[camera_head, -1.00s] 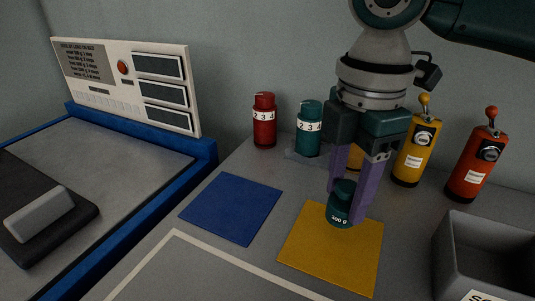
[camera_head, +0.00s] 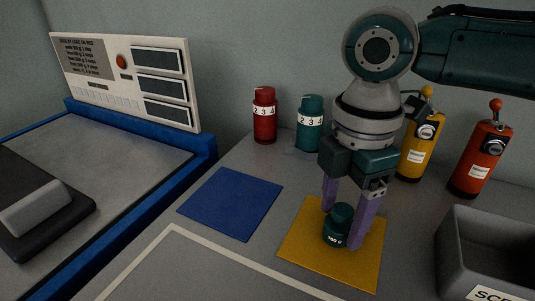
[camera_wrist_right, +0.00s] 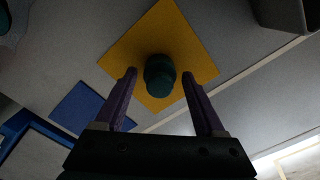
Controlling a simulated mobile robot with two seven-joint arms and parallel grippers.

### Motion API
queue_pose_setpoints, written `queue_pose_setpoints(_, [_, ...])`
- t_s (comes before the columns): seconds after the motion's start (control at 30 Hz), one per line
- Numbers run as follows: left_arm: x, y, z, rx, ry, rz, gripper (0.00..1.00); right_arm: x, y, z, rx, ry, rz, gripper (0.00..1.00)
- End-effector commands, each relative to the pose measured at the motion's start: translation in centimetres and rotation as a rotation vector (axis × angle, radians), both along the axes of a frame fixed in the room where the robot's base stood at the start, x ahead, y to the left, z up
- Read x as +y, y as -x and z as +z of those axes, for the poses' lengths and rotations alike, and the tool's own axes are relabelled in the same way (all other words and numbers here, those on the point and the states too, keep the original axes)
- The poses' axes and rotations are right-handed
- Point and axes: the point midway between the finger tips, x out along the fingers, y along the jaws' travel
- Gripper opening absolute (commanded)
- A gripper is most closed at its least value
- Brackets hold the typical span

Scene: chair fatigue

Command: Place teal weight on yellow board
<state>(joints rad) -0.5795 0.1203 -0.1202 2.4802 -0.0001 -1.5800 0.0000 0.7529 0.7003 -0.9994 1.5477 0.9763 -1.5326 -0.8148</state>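The teal weight (camera_head: 338,228), a small dark cylinder with a knob and a white label, stands upright on the yellow board (camera_head: 303,250). The wrist view also shows the weight (camera_wrist_right: 159,77) over the yellow board (camera_wrist_right: 180,35). My right gripper (camera_head: 341,226) points down with its purple fingers on either side of the weight. In the wrist view my right gripper (camera_wrist_right: 160,78) is open, with a gap between each finger and the weight. My left gripper is in neither view.
A blue board (camera_head: 231,204) lies left of the yellow one. Red (camera_head: 264,116) and teal (camera_head: 310,124) canisters stand behind; yellow (camera_head: 418,148) and orange-red (camera_head: 481,154) canisters stand at the back right. A grey bin (camera_head: 486,228) is at the right. A control panel (camera_head: 128,75) stands back left.

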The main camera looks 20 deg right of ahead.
Motion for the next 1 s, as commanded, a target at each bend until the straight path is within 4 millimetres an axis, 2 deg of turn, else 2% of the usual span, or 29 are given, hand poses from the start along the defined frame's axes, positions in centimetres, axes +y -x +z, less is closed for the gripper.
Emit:
queue_pose_setpoints(0.07, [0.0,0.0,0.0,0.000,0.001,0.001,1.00,0.0,0.0,0.0,0.000,0.000,0.000,0.81])
queue_pose_setpoints(0.37, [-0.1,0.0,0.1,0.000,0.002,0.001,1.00,0.0,0.0,0.4,-0.001,0.000,0.001,0.81])
queue_pose_setpoints(0.47, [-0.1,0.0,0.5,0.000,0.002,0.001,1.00,0.0,-0.1,1.7,-0.002,-0.002,0.000,0.81])
queue_pose_setpoints(0.8, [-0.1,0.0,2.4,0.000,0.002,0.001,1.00,0.0,-0.1,9.2,-0.004,-0.001,0.000,0.81])
queue_pose_setpoints(1.0, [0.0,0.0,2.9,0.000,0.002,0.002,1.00,0.0,-0.1,11.8,-0.001,-0.001,-0.001,0.81])
